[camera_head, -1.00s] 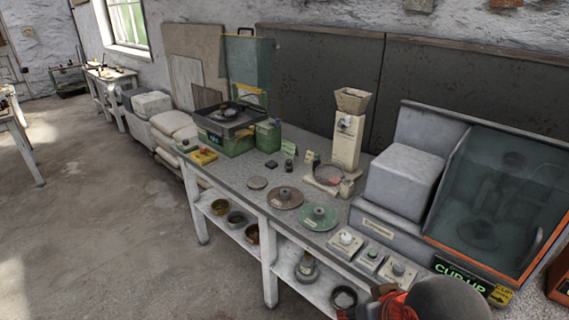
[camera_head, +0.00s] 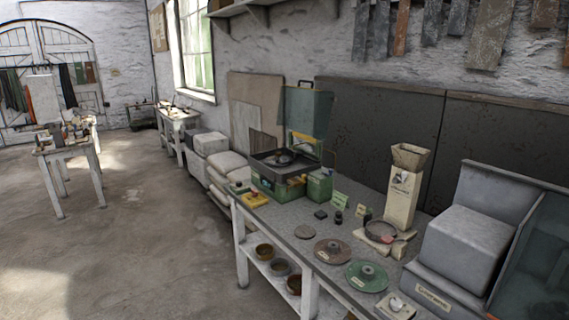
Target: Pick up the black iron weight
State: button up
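Small dark objects stand on the grey workbench (camera_head: 285,222). One is a low, flat black block (camera_head: 320,214). To its right is a small upright dark piece (camera_head: 339,216), and another small dark piece (camera_head: 367,215) stands near the hopper machine. Any of these may be the black iron weight; they are too small to tell which. My gripper is not in view.
A green machine with a raised lid (camera_head: 284,165) stands on the bench's left part. Brown (camera_head: 333,251) and green (camera_head: 366,276) discs lie near the front edge. A cream hopper machine (camera_head: 403,190) and a grey cabinet (camera_head: 468,250) stand right. The floor at left is open.

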aim_at(338, 219)
jog(key=i+j+u, duration=0.1)
jog(key=i+j, duration=0.15)
jog(key=i, duration=0.5)
jog(key=i+j+u, duration=0.1)
jog(key=i, duration=0.65)
jog(key=i+j+u, duration=0.1)
jog(key=i, duration=0.6)
